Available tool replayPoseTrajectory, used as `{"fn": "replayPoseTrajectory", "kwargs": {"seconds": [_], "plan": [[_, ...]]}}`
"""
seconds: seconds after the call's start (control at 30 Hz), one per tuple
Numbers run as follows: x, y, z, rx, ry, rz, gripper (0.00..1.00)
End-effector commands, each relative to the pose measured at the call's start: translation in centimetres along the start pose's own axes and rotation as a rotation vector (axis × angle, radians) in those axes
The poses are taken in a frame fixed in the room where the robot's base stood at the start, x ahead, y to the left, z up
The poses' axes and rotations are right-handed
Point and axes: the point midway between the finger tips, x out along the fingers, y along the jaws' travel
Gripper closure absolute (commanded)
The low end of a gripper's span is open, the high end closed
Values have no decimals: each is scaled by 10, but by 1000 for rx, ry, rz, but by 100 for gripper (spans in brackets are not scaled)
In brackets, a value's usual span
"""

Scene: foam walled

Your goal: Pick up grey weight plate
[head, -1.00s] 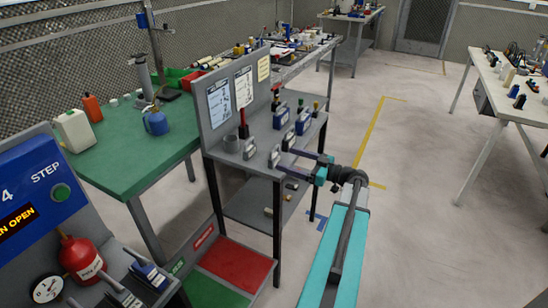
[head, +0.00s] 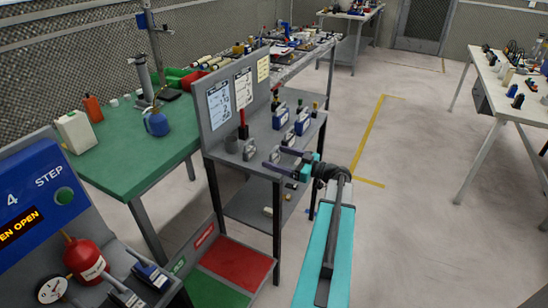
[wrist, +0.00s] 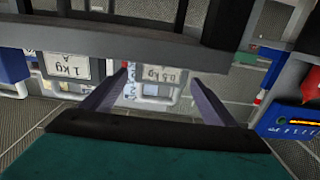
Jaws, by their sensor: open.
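Two small grey weight plates with handles and pale labels stand on the grey shelf bench in the head view. One (head: 249,150) is further left, and one (head: 274,155) is nearer the front edge, at my fingertips. My gripper (head: 273,158) reaches in from the right with its two dark fingers spread. In the wrist view, which is upside down, a plate marked 0.5 kg (wrist: 158,82) shows between the open fingers (wrist: 163,82). A plate marked 1 kg (wrist: 72,68) stands to its left, outside the fingers. I cannot tell whether a finger touches either.
The floor (head: 420,200) to the right is open.

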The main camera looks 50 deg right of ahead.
Motion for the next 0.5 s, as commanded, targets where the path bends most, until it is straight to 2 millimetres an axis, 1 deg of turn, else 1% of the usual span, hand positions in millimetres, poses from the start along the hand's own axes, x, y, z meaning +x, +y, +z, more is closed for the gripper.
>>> {"fn": "replayPoseTrajectory", "kwargs": {"seconds": [0.03, 0.1, 0.2, 0.5], "plan": [[6, 0, -1, 0, 0, -1, 20], [11, 0, -1, 0, 0, -1, 20], [14, 0, 0, -1, 0, -1, 20], [15, 0, 0, -1, 0, -1, 20]]}}
